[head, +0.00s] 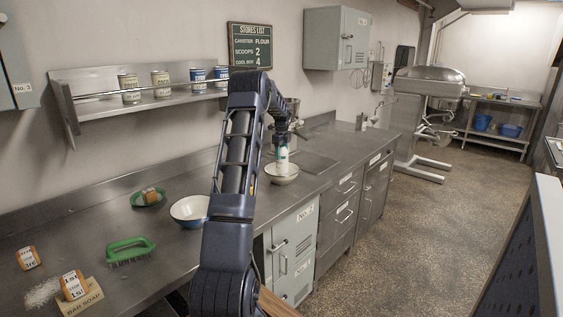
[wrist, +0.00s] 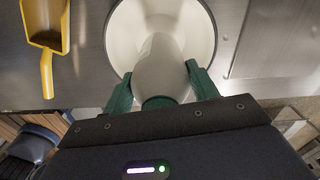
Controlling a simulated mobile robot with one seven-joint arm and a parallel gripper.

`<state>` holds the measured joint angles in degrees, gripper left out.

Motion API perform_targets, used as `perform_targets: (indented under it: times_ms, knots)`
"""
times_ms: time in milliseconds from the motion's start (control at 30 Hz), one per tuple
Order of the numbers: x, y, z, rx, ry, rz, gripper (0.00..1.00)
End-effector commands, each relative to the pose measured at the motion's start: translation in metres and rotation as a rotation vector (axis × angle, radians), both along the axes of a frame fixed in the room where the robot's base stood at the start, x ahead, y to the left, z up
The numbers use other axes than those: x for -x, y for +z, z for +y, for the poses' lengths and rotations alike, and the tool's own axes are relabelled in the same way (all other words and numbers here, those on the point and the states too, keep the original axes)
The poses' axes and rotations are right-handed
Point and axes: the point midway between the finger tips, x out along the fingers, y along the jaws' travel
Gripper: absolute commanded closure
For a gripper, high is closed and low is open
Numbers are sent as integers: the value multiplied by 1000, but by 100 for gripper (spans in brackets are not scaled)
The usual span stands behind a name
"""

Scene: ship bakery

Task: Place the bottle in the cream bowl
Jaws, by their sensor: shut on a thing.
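The bottle (head: 282,160) is pale with a green part near its top, and stands roughly upright. My gripper (wrist: 158,72) is shut on it from above, with a green finger on each side. The cream bowl (head: 283,179) is on the steel counter directly under the bottle. In the wrist view the bottle (wrist: 158,60) shows against the inside of the cream bowl (wrist: 205,40). Its lower end is within the bowl's outline; I cannot tell whether it touches the bottom.
A yellow scoop (wrist: 47,30) lies beside the cream bowl. A wall shelf (head: 95,104) holds several tins.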

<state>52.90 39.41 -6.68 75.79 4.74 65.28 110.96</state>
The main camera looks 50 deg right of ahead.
Motion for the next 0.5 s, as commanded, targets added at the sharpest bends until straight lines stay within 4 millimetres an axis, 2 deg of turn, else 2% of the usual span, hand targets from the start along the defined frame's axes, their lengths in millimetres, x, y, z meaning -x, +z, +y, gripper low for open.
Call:
perform_targets:
  times_ms: [167,400,500]
  knots:
    - [0,-9,0,1,0,-1,86]
    - [1,-38,0,0,-1,0,86]
    - [0,-43,0,2,0,-1,86]
